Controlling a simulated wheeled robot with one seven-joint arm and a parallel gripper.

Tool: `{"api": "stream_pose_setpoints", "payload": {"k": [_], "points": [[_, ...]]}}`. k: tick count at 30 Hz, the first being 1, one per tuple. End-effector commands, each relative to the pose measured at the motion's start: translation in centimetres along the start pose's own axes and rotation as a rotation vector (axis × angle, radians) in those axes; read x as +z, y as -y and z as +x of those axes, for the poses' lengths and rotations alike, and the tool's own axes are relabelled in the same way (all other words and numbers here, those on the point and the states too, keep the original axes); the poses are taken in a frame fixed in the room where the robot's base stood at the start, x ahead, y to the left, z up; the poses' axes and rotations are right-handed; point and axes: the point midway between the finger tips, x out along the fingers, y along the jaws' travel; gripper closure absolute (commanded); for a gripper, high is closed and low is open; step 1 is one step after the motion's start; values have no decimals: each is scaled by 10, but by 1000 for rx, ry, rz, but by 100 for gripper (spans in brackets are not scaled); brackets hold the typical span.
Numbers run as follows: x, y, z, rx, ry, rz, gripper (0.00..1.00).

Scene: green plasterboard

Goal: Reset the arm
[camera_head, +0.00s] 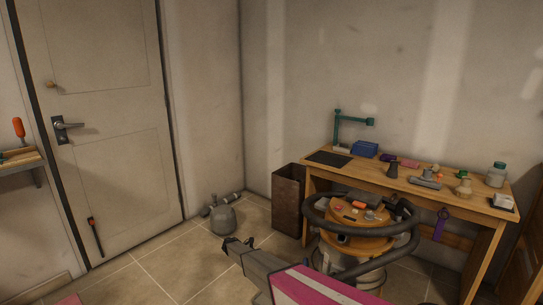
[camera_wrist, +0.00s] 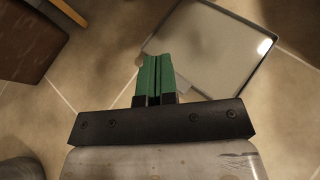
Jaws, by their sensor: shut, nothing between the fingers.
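My gripper (camera_head: 239,244) extends from my arm at the bottom middle of the head view, over the tiled floor in front of the workbench. In the wrist view its two green fingers (camera_wrist: 157,76) lie side by side, shut, with nothing between them. Below it the wrist view shows floor tiles and part of a flat grey panel with a dark rim (camera_wrist: 212,50). My gripper touches nothing that I can see.
A wooden workbench (camera_head: 400,182) with several small items stands at the right. A round wooden-topped stand with a dark tube ring (camera_head: 318,232) is before it. A brown bin (camera_head: 287,200) and a grey canister (camera_head: 222,219) stand behind my gripper. A closed door (camera_head: 98,120) is at left.

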Motion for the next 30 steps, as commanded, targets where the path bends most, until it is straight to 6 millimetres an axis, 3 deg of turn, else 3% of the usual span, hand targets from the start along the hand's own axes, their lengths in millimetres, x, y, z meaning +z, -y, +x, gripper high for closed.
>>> {"api": "stream_pose_setpoints", "payload": {"k": [8,14,22,30], "points": [[58,40,27,-71,-108,134,100],[120,89,53,-165,-231,305,100],[242,212,86,-416,-482,724,100],[341,334,85,-720,-692,1169,100]]}}
